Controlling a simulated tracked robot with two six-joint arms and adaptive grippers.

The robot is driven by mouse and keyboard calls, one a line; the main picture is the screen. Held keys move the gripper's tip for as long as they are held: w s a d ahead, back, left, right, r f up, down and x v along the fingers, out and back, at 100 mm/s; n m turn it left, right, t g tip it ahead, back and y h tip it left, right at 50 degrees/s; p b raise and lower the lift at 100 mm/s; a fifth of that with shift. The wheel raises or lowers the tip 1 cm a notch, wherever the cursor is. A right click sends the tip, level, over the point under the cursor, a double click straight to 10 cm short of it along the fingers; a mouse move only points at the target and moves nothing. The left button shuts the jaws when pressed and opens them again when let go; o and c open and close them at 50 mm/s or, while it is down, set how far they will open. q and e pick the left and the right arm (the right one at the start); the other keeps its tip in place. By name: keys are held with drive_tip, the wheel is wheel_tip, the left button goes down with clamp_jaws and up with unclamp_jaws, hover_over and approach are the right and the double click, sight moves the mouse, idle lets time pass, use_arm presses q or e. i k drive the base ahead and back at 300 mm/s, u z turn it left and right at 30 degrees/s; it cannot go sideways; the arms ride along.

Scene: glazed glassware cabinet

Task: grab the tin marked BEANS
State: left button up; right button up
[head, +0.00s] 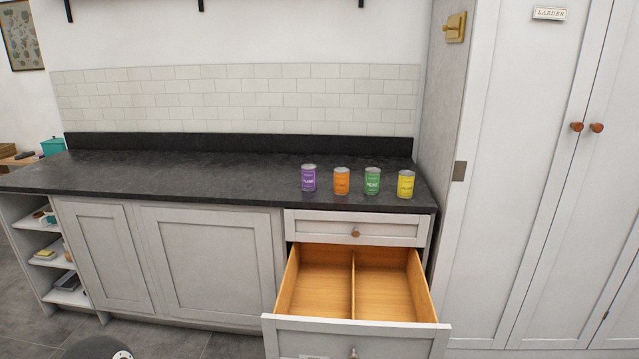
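Three tins and a yellow one stand upright in a row on the dark worktop (170,170), near its right end. From left to right they are a purple tin (308,178), an orange tin (342,181), a green tin (372,181) and the yellow tin (405,184). Each has a printed label, but the lettering is too small to read, so I cannot tell which is marked BEANS. The tins stand apart with small gaps. Neither of my grippers is in view.
Below the tins, a wooden drawer (353,285) is pulled open; it is empty, with a central divider. A shut drawer (356,230) is above it. A tall larder cupboard (520,190) stands at right. The worktop left of the tins is clear.

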sight(341, 174)
drive_tip(key=z, duration=1.7)
drive_tip(key=i, duration=0.1)
drive_tip(key=u, duration=2.7)
drive_tip(key=i, duration=0.2)
drive_tip(key=u, duration=1.8)
drive_tip(key=k, duration=1.5)
drive_tip(key=z, duration=1.5)
drive_tip(key=i, duration=1)
drive_tip(key=u, duration=0.05)
